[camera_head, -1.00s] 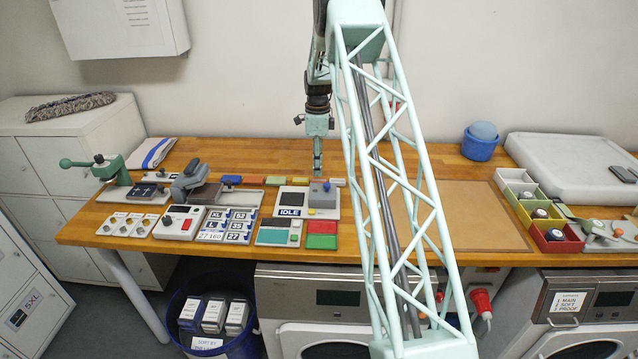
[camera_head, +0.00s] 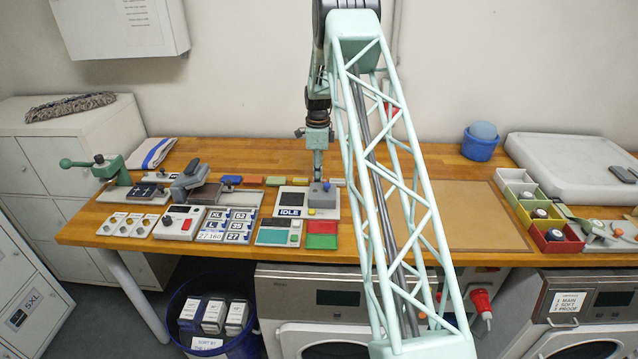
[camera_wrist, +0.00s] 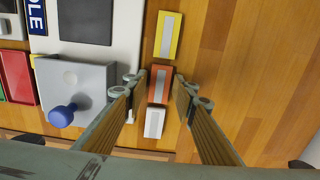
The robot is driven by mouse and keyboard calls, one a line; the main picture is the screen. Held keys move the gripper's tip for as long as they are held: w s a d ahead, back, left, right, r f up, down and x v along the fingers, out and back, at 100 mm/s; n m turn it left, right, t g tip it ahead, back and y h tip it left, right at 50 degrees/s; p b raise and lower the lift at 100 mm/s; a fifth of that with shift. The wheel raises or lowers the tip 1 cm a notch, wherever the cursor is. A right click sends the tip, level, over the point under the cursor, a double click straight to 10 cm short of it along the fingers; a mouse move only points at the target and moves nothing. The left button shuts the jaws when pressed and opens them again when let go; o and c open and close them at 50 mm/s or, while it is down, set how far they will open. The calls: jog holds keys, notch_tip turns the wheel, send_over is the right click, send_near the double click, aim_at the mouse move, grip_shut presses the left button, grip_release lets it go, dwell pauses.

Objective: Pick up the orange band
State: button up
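The orange band (camera_wrist: 160,84) is a small flat orange block with a grey strip on top, lying on the wooden table in the wrist view. My gripper (camera_wrist: 160,86) is open, pointing down, with one fingertip at each long side of the band. Contact cannot be told. A yellow band (camera_wrist: 168,36) and a white band (camera_wrist: 154,122) lie in line on either side of the orange one. In the head view my gripper (camera_head: 318,178) is low over the row behind the IDLE device, and its fingers mostly hide the orange band.
The IDLE device (camera_head: 291,199) with its grey block and blue knob (camera_wrist: 62,115) stands close beside the fingers. Bare wood lies on the other side of the row.

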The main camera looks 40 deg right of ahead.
dwell(0.5)
jog(key=c, duration=0.5)
jog(key=shift+o, duration=0.2)
jog(key=shift+r, duration=0.1)
notch_tip(320, 180, up, 10)
dwell(0.5)
jog(key=shift+a, duration=0.1)
dwell(0.5)
